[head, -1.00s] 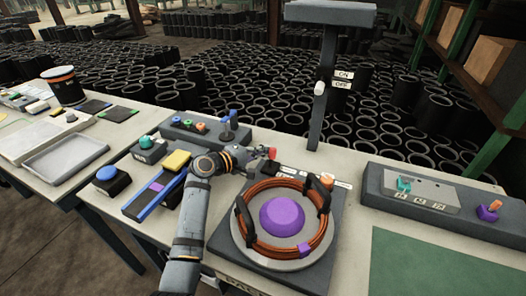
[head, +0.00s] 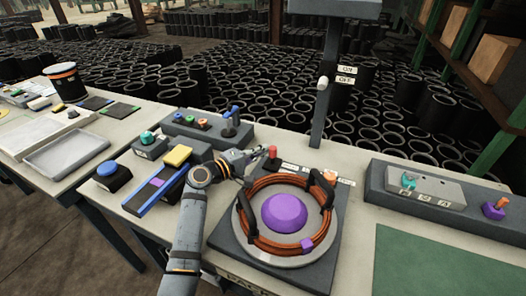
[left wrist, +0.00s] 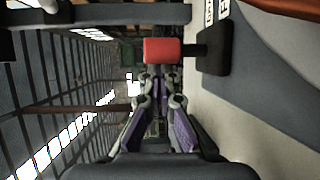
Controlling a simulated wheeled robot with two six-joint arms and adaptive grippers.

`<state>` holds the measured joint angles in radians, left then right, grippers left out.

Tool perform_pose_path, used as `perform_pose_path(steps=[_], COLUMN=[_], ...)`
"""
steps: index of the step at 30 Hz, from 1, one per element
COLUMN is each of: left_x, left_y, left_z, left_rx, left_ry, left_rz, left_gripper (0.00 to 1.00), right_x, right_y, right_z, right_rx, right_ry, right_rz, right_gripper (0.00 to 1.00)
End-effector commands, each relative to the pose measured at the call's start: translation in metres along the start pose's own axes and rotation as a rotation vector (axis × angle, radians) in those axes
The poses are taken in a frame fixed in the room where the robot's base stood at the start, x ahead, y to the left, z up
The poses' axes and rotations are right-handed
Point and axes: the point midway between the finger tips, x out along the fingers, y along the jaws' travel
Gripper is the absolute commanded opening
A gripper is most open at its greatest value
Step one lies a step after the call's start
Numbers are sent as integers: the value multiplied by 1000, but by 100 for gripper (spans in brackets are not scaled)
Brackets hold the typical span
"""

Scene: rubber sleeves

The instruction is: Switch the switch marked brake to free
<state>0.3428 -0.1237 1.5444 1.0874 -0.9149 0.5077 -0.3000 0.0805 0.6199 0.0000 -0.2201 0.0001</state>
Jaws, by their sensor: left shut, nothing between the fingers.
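A small switch with a red cap (head: 273,151) stands at the back left corner of the dark turntable unit. In the left wrist view its red cap (left wrist: 163,50) sits on a dark stem and base, just beyond the fingertips. White labels (head: 290,168) lie beside it, too small to read in the head view; the wrist view cuts them off. My left gripper (head: 262,154) is shut and empty, close to the left of the red cap. In the wrist view its fingers (left wrist: 157,80) meet just below the cap; I cannot tell whether they touch it. My right gripper is out of view.
A coil of orange cable (head: 246,225) circles a purple dome (head: 285,212) on the turntable. An orange knob (head: 330,176) stands at its back right. A grey post (head: 322,115) with ON and OFF labels rises behind. A green mat (head: 440,262) lies clear at right.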

Motion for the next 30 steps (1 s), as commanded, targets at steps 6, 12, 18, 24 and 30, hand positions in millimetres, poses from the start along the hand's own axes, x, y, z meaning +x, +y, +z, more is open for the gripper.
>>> perform_pose_path(steps=[6,12,18,24,30], left_x=[-5,-5,-18,-62,-103], left_y=[-2,-2,-3,-4,-3], left_z=[3,3,2,2,2], left_rx=[-1,-1,-1,3,3], left_ry=[-1,-2,0,0,-1], left_rz=[-5,-5,-6,-10,-10], left_gripper=[0,0,0,0,0], right_x=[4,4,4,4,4], right_y=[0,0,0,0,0], right_z=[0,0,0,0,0], right_rx=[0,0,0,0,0], right_ry=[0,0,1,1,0], right_rz=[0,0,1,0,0], right_gripper=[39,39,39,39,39])
